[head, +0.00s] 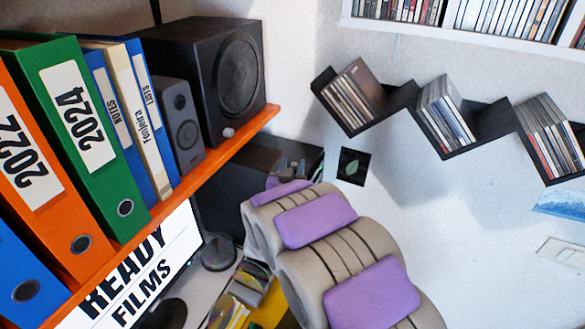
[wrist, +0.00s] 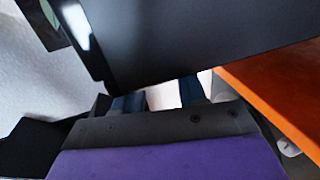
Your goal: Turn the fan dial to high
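I cannot make out a fan or a labelled fan dial in either view. A small pale knob (head: 228,132) shows at the lower front of the large black speaker-like box (head: 232,75) on the orange shelf; I cannot tell whether it is the dial. A large dark panel (wrist: 200,40) is close in front.
The orange shelf (head: 205,165) holds several binders and a small grey speaker (head: 180,125); its edge (wrist: 280,100) is close at right in the wrist view. A dark box (head: 235,185) stands below it. A zigzag black disc rack (head: 490,122) hangs at right.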

